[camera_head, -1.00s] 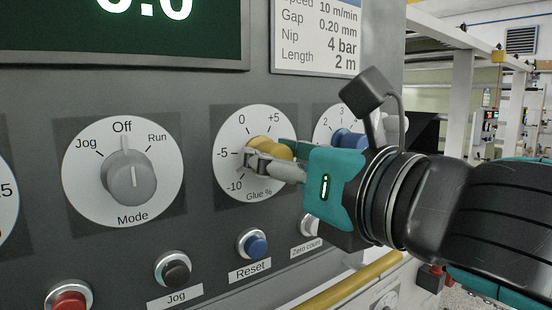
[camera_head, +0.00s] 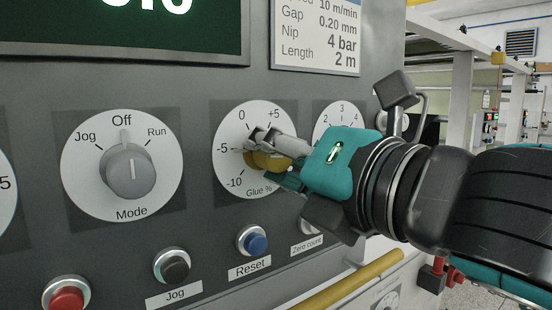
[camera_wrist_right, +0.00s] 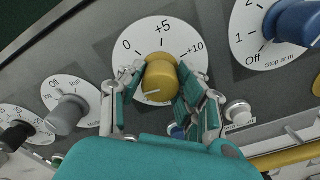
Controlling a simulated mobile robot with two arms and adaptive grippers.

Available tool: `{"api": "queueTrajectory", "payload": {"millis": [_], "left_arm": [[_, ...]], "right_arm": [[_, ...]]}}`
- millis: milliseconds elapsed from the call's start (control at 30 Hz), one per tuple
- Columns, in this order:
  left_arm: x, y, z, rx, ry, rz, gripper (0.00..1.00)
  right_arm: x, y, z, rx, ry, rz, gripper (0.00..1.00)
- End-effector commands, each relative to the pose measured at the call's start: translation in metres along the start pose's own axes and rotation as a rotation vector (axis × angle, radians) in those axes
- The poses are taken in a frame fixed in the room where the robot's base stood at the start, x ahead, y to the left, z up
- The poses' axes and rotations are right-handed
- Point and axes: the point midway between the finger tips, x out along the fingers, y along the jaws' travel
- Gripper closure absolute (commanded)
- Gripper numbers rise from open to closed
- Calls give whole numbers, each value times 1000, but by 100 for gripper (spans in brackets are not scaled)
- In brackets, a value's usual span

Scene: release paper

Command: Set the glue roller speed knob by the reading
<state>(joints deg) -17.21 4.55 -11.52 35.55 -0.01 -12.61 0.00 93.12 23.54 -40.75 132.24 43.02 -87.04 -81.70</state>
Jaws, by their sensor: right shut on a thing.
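The yellow glue knob (camera_head: 262,160) sits on the white "Glue %" dial (camera_head: 229,181), marked -10, -5, 0 and +5. My right gripper (camera_head: 262,149) is shut on this knob, its fingers on either side. In the right wrist view the knob (camera_wrist_right: 163,78) is between the two fingertips (camera_wrist_right: 160,85). Its white pointer line is at its lower left; the nearest marks are hidden by a finger. The green display (camera_head: 130,38) shows large white digits cut off at the top, so I cannot read them. My left gripper is out of view.
The grey Mode knob (camera_head: 128,170) points to Off. A blue "Stop at" knob (camera_wrist_right: 295,22) is right of the glue dial. Jog (camera_head: 176,267), Reset (camera_head: 252,241) and red (camera_head: 67,293) buttons sit below. A yellow rail (camera_head: 350,283) runs at lower right.

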Motion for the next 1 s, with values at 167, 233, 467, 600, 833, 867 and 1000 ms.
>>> {"api": "queueTrajectory", "payload": {"millis": [167,233,467,600,833,867,1000], "left_arm": [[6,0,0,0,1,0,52],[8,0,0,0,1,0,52],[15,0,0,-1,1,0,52],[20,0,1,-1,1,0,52],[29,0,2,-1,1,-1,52],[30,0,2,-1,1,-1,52],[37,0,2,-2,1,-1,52]], "right_arm": [[0,-1,-1,169,-1,-1,99],[0,-1,-1,236,-1,-1,99],[0,-1,-2,454,1,0,99],[0,-1,-2,587,1,-1,99],[0,-1,-2,806,0,-1,99],[0,-1,-2,834,1,-1,99],[0,-1,-2,967,0,0,99]]}}
